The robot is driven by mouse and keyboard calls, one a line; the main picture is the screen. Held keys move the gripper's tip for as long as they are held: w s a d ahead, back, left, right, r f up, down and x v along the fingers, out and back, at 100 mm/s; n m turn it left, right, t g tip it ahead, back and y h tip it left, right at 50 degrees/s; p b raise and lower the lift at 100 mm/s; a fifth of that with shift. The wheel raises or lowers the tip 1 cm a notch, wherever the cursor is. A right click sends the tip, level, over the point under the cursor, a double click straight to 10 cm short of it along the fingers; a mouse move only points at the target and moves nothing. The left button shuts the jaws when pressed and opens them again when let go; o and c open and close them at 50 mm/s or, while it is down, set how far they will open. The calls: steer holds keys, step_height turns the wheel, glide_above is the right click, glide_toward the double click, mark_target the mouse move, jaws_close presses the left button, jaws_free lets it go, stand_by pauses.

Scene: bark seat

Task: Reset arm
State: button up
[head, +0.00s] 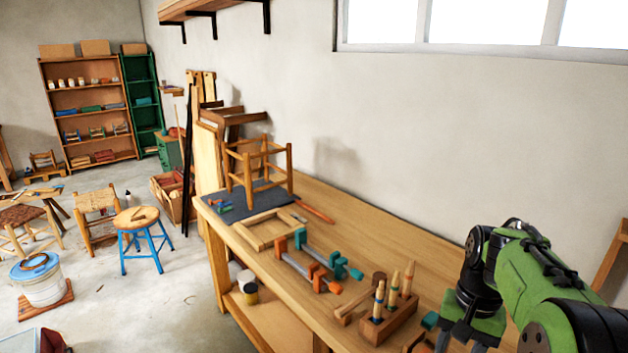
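My green and black arm reaches in from the lower right, over the near end of the wooden workbench (345,215). My gripper (455,345) hangs down at the bottom edge of the head view, below the black wrist joint. Only the upper part of its fingers shows, and the tips are cut off by the frame edge. I cannot tell whether it is open or shut, or whether anything is between the fingers.
A wooden block with upright chisels (388,322) stands left of my gripper. Orange and teal clamps (310,262), a wooden frame (268,229) and a stool frame (257,170) on a dark mat (222,211) lie farther along. The bench's right rear is clear beside the wall.

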steer(key=s+a+r+n+t, duration=0.2)
steer(key=s+a+n+t, duration=0.1)
steer(key=s+a, duration=0.3)
steer(key=s+a+r+n+t+h, duration=0.1)
steer(key=s+a+r+n+t, duration=0.1)
steer(key=s+a, duration=0.4)
steer(key=s+n+t, duration=0.1)
steer(key=s, duration=0.2)
steer(key=shift+s+a+n+t, duration=0.25)
steer(key=shift+a+n+t, duration=0.05)
steer(key=shift+a+n, duration=0.1)
